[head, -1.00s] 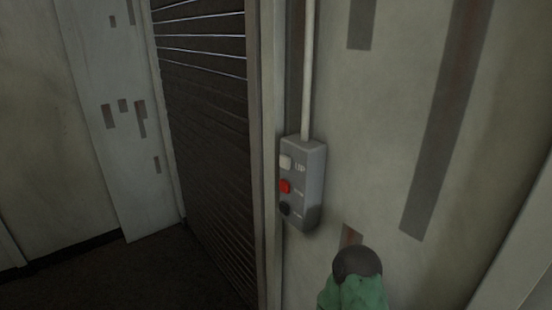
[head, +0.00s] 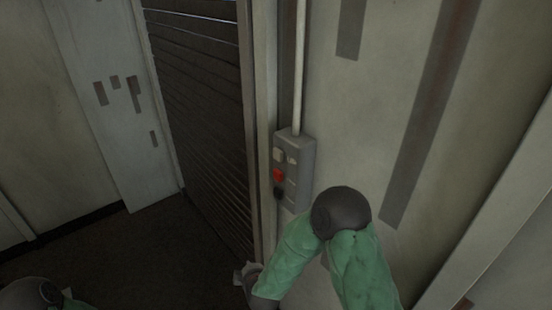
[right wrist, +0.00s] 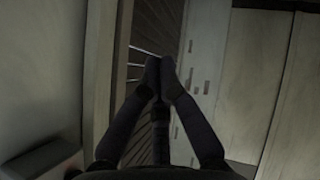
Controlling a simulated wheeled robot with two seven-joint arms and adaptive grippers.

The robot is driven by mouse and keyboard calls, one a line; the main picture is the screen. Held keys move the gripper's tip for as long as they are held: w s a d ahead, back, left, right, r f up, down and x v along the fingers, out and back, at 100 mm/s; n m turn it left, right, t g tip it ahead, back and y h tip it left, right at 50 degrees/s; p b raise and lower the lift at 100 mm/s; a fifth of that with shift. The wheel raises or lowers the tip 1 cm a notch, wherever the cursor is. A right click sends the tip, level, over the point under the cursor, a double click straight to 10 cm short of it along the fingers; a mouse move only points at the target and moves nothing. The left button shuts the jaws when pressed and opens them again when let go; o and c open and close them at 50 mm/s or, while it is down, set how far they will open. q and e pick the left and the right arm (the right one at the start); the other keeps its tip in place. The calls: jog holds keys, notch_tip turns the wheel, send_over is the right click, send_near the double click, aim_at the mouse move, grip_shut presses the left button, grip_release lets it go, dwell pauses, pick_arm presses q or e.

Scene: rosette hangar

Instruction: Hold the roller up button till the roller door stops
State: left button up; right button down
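The grey control box (head: 299,165) is on the wall right of the door frame. Its pale top button, the up button (head: 279,155), sits above a red button (head: 278,175) and a black one (head: 278,192). The dark slatted roller door (head: 205,110) covers the opening as far as I see. In the right wrist view my right gripper (right wrist: 161,72) has its fingertips together, with nothing seen between them. A dark box (right wrist: 45,160), probably the control box, is at lower left there, apart from the fingers. In the head view my right forearm is below the box; the fingers are not clear. My left gripper is out of view.
A pale conduit (head: 299,65) runs up from the box. The door frame (head: 260,120) stands close on its left. A pale wall (head: 420,110) spans the right, with a slanted post (head: 490,220) at far right. Dark floor (head: 130,250) is open at lower left.

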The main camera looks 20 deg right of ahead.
aim_at(278, 155)
jog(key=w+r+n+t+h+p, duration=0.1)
jog(key=r+n+t+h+p, duration=0.1)
jog(key=r, duration=1.6)
jog(key=w+r+n+t+h+p, duration=0.2)
jog(key=r+p, duration=0.5)
jog(key=r, duration=1)
jog(key=n+t+h, duration=0.1)
jog(key=n+h, duration=0.1)
jog(key=shift+w+d+r+t+h, duration=0.3)
jog(key=shift+r+h, duration=0.1)
jog(key=w+d+b, duration=0.1)
jog(key=w+d, duration=0.2)
jog(key=d, duration=0.5)
jog(key=shift+d, duration=0.15)
jog(key=shift+d, duration=0.1)
